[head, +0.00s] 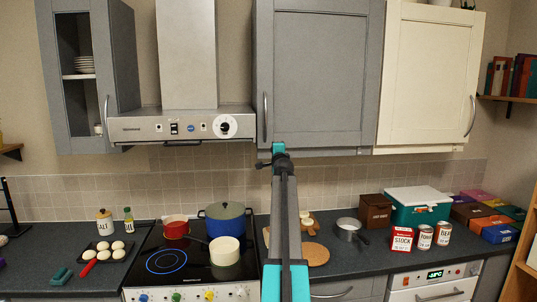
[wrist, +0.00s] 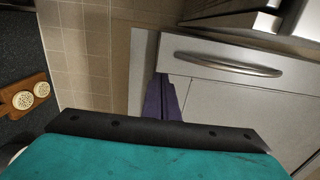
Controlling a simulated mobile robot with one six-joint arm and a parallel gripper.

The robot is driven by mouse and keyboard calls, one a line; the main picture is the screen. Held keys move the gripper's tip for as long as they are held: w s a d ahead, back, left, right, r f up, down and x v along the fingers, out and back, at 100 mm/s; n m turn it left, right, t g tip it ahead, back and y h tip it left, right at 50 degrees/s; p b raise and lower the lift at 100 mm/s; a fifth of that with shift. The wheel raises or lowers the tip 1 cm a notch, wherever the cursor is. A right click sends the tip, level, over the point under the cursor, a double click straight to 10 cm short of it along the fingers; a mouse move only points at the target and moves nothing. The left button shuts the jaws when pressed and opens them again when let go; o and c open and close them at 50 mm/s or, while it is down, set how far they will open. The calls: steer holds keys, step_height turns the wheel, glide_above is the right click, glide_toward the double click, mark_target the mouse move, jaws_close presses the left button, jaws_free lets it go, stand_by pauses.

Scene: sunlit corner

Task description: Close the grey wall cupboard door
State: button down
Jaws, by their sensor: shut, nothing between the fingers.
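The grey wall cupboard door (head: 320,72) is in the upper middle of the head view, right of the hood. Its upright bar handle (head: 265,117) is at the lower left edge. The door looks nearly flush; I cannot tell whether a small gap is left. My gripper (head: 279,150) is shut and empty, by the door's lower left corner, below and right of the handle; whether it touches is unclear. In the wrist view the door (wrist: 250,110) and its handle (wrist: 222,63) show sideways beyond my teal gripper housing.
The hood (head: 190,124) is close on the left, a cream cupboard (head: 430,75) on the right. Another grey cupboard with plates (head: 84,64) is at far left. Below are a hob with pots (head: 225,218), a wooden board (head: 314,254) and tins (head: 425,236). The tiled wall between is clear.

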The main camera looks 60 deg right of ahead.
steer(key=w+a+b, duration=0.2)
steer(key=a, duration=0.9)
steer(key=shift+w+a, duration=0.15)
steer(key=shift+w, duration=0.2)
stand_by(0.3)
stand_by(0.4)
